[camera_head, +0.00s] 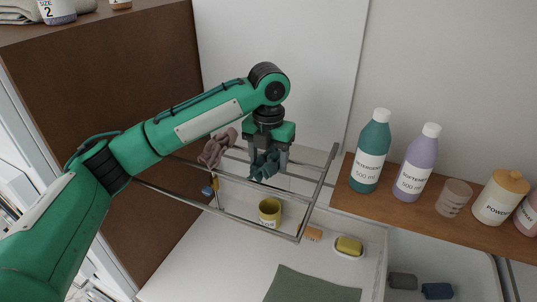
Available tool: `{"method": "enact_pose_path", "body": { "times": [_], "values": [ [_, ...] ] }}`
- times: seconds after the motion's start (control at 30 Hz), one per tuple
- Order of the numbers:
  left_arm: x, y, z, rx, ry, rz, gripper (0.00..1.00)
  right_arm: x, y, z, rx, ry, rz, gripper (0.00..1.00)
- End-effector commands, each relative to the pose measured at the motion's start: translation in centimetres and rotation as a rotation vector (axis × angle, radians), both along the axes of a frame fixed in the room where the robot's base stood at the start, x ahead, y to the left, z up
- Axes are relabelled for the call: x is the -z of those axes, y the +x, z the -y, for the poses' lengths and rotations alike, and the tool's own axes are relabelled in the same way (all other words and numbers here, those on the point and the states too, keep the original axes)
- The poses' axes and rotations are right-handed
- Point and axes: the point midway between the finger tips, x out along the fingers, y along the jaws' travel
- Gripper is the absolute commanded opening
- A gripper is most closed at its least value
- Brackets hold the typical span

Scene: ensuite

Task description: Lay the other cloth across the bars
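A rack of grey metal bars (324,185) juts out over the white surface. A crumpled mauve cloth (215,150) hangs over its bars at the left. A crumpled teal cloth (264,166) is at the bars further right, directly under my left gripper (268,161). The gripper points down with a finger on each side of the teal cloth. The cloth fills the space between the fingers; I cannot tell whether they grip it or how much of its weight rests on the bars. My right gripper is not in view.
A yellow cup (269,211) stands below the rack. A brush (313,235) and a yellow sponge in a dish (348,246) lie nearby. A brown shelf (345,200) at right holds a teal bottle (369,155), a purple bottle (414,168) and jars. A brown cabinet (110,90) rises at left.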

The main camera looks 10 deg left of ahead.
Motion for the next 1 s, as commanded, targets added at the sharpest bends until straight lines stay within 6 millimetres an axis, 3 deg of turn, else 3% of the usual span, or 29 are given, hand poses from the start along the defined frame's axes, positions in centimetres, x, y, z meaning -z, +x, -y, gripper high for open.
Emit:
{"method": "enact_pose_path", "body": {
  "times": [0.33, 0.37, 0.47, 0.83, 1.0],
  "values": [
    [0.4, 0.0, 0.0, 0.001, -0.001, 0.001, 0.37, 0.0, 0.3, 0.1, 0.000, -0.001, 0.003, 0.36],
    [0.4, 0.0, 0.0, 0.001, -0.001, 0.001, 0.64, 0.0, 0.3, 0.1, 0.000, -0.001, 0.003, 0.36],
    [0.4, 0.0, 0.0, 0.001, -0.001, 0.001, 0.81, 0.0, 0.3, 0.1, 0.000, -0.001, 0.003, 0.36],
    [-0.1, 0.0, 0.1, 0.001, -0.002, 0.003, 0.81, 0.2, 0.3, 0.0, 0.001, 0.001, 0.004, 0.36],
    [-2.1, 0.0, 0.1, 0.002, -0.003, 0.006, 0.81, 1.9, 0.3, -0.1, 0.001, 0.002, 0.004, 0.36]
  ]
}}
